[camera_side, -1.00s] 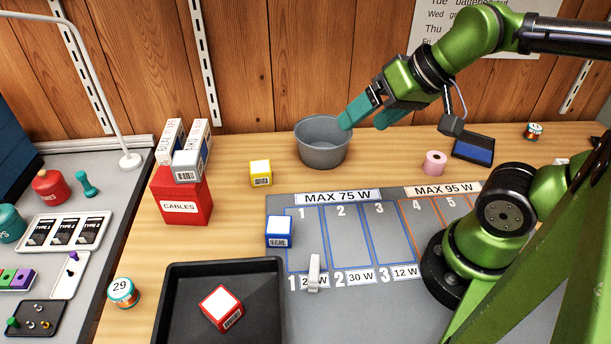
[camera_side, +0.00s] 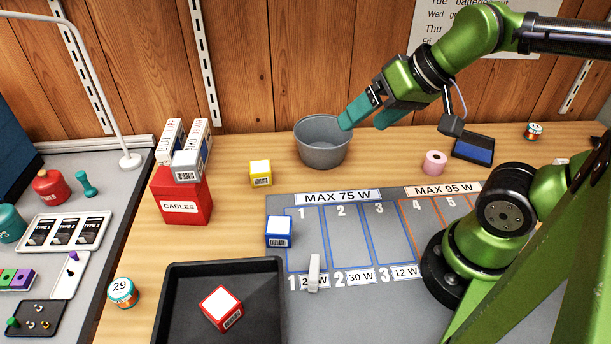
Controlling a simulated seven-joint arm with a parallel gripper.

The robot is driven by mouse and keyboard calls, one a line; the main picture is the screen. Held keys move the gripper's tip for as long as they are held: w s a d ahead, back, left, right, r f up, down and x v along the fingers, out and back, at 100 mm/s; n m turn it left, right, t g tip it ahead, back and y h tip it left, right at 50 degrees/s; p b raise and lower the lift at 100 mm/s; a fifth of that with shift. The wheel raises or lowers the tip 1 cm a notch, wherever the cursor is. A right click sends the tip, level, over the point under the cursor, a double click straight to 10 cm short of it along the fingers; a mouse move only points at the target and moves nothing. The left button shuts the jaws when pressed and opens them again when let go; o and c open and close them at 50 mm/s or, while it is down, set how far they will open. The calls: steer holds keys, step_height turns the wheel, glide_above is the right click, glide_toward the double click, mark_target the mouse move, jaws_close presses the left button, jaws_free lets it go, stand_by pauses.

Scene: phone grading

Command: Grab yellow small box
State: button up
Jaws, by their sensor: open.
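The small yellow box (camera_side: 260,178) has a white top and a barcode label on its front. It stands on the wooden table between the red cables box and the grey bowl. My gripper (camera_side: 364,116) has teal fingers and is open and empty. It is up and to the right of the yellow box, in the picture over the right rim of the bowl, apart from the box.
The grey bowl (camera_side: 322,153) stands right of the yellow box. A red cables box (camera_side: 182,212) with white cartons on top is to the left. A blue box (camera_side: 279,238) stands on the grey mat (camera_side: 345,312). A black tray (camera_side: 183,300) holds a red box (camera_side: 222,308).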

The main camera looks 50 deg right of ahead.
steer(key=m+g+h, duration=0.2)
steer(key=m+g, duration=0.2)
steer(key=g, duration=0.3)
glide_above(260, 166)
steer(key=shift+f, duration=3.95)
steer(key=f, duration=1.1)
steer(key=shift+w+a, duration=0.2)
steer(key=shift+w, duration=0.15)
steer(key=f, duration=0.4)
steer(key=shift+s+d, duration=0.2)
steer(key=shift+s, duration=0.2)
steer(key=shift+f, duration=0.65)
steer(key=c, duration=1.1)
steer(key=shift+r, duration=0.1)
